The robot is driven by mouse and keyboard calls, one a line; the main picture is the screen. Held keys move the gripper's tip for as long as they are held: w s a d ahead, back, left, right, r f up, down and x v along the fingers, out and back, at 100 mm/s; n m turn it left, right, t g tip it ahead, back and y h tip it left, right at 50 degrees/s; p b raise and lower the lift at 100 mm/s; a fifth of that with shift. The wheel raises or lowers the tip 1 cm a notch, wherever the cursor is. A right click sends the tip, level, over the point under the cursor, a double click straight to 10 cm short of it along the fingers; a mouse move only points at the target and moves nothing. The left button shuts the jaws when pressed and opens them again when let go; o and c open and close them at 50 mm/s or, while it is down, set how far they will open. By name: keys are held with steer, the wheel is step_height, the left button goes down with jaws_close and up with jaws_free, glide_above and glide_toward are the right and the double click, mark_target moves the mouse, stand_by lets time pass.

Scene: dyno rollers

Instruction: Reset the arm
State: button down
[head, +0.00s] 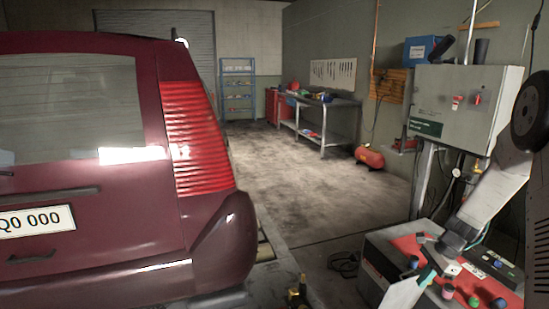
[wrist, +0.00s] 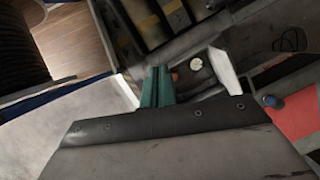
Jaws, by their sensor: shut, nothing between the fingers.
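My arm comes in from the right edge of the head view and reaches down over a red-topped console (head: 372,250). My gripper (head: 428,274) has teal fingers and hangs in front of the console's near side. In the wrist view the teal fingers (wrist: 157,86) lie side by side, shut, with nothing held. Part of the red console top (wrist: 292,117) with a blue knob (wrist: 272,101) shows at the right of the wrist view. Whether the fingers touch anything cannot be told.
A maroon car (head: 90,220) fills the left. A grey control cabinet (head: 465,105) stands behind the console. A red compressor (head: 370,157) and a metal workbench (head: 322,125) are farther back. A blue shelf (head: 238,90) stands by the far wall. The middle floor is clear.

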steer(key=s+a+r+n+h, duration=0.2)
steer(key=s+a+r+n, duration=0.7)
steer(key=s+r, duration=0.4)
steer(key=s+a+r+n+t+h, duration=0.1)
steer(key=s+a+r+n+h, duration=0.1)
steer(key=s+a+r+n, duration=0.7)
steer(key=s+a+r, duration=0.3)
steer(key=s+r, duration=0.1)
steer(key=s, duration=0.2)
steer(key=shift+s+a+r+n, duration=0.2)
steer(key=shift+r+n, duration=0.1)
